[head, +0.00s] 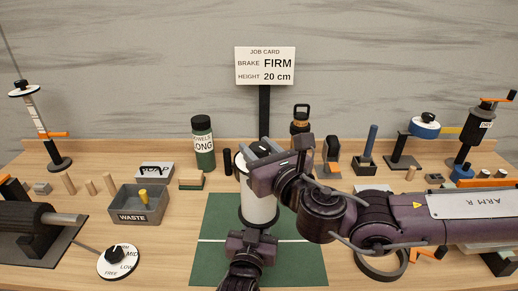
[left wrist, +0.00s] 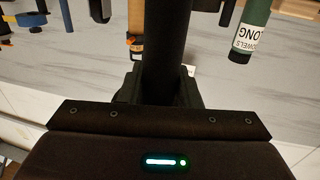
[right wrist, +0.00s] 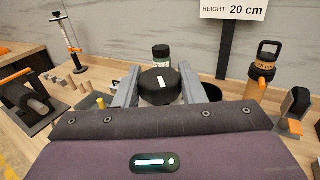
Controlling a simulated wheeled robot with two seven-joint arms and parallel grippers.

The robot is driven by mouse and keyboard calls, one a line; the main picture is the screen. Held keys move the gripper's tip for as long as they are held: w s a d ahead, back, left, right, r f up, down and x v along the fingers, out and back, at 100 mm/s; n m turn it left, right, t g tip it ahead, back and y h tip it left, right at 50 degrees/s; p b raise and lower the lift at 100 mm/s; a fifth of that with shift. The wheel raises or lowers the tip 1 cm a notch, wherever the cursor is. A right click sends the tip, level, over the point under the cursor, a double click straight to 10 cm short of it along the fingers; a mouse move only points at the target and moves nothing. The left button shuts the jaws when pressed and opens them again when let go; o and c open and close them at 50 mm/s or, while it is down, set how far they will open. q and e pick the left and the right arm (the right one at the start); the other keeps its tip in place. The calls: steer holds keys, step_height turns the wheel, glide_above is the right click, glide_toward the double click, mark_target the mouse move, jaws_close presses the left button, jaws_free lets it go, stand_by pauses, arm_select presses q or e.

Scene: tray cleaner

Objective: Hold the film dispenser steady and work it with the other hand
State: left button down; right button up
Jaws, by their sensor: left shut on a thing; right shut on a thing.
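The film dispenser's white upright roll (head: 262,208) stands over the green mat in the head view, partly hidden by my grippers. My left gripper (head: 252,238) is at its lower end. In the left wrist view the left jaws (left wrist: 160,90) are shut around a thick black upright handle (left wrist: 161,45). My right gripper (head: 268,150) is above the roll. In the right wrist view its jaws (right wrist: 158,90) are shut on a round black knob (right wrist: 160,86) with a white mark. A job card (head: 265,66) reads brake FIRM, height 20 cm.
A dial (head: 118,262) marked FREE, LOW, MID lies front left. A waste bin (head: 140,215) stands behind it. The green mat (head: 215,255) is clear left of the dispenser.

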mark_target(264, 155)
steer(key=o, duration=1)
steer(key=shift+c, duration=0.2)
steer(key=shift+v, duration=3.75)
steer(key=shift+f, duration=0.1)
